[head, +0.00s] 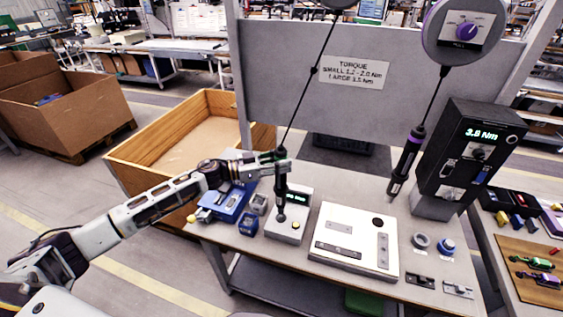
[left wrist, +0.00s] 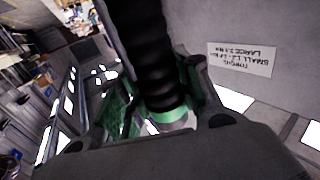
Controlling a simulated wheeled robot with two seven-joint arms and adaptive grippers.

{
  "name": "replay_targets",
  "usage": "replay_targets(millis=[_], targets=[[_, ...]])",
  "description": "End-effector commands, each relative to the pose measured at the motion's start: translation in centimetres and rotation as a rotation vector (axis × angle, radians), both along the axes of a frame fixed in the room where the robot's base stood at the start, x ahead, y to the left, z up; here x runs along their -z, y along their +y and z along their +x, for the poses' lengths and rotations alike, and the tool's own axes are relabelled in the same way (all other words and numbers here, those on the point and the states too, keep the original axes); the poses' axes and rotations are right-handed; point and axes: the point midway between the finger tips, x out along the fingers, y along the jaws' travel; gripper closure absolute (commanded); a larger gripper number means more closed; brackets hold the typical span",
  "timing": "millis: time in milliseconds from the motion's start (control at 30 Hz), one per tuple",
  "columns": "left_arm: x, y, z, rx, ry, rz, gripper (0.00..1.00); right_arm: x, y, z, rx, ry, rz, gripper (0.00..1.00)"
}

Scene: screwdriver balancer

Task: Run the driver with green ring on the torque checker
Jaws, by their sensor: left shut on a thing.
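The driver with the green ring (head: 281,191) is dark and hangs upright on a cable from above. My left gripper (head: 279,164) is shut around its upper body. In the left wrist view the black grip of the driver (left wrist: 150,55) and its green ring (left wrist: 168,114) lie between the fingers. The torque checker (head: 291,235) is a small light-grey box with a lit green display and a yellow button. The driver's lower end is over the checker's left part, at a dark round spot; I cannot tell whether it touches. My right gripper is not in view.
A purple-ringed driver (head: 405,162) hangs at the right by a black unit (head: 468,150) with a green readout. A white plate (head: 354,252) lies right of the checker. Blue items (head: 235,203) stand left of it. A grey panel (head: 400,85) with a torque sign closes the back.

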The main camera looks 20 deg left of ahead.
Motion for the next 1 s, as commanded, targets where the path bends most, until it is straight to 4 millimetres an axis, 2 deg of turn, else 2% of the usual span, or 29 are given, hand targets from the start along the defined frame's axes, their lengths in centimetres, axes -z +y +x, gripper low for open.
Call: replay_targets(millis=[400, 1000], targets=[[-1.8, 0.0, 0.0, 0.001, 0.000, 0.001, 1.00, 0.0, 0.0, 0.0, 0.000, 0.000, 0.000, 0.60], [-2.3, 0.0, 0.2, 0.000, -0.001, 0.002, 1.00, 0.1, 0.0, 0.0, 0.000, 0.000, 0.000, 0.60]])
